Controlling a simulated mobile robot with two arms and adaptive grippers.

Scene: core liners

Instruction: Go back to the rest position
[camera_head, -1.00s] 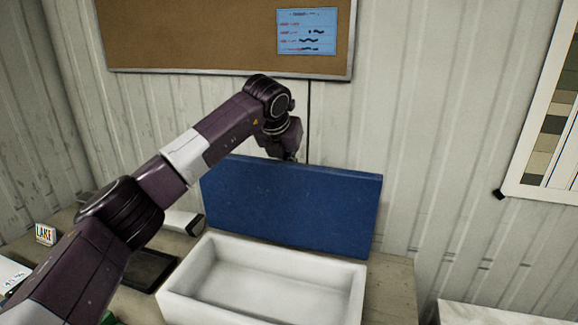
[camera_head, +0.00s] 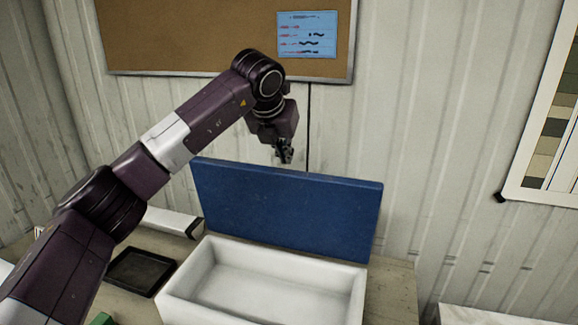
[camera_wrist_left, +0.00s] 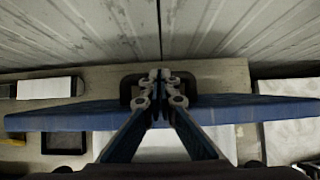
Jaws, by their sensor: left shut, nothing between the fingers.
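My left arm comes in from the left in the head view and bends down at the wrist. My left gripper (camera_head: 285,157) hangs pointing down just above the top edge of the upright blue panel (camera_head: 290,210). Its fingers are shut with nothing between them. The left wrist view shows the closed fingertips (camera_wrist_left: 159,76) over the blue panel (camera_wrist_left: 60,119). My right gripper is not in either view.
A white open basin (camera_head: 270,290) stands in front of the blue panel on the table (camera_head: 392,290). A black tray (camera_head: 138,271) lies left of it. A cork board (camera_head: 180,35) hangs on the corrugated wall (camera_head: 430,120) behind. The air right of my arm is clear.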

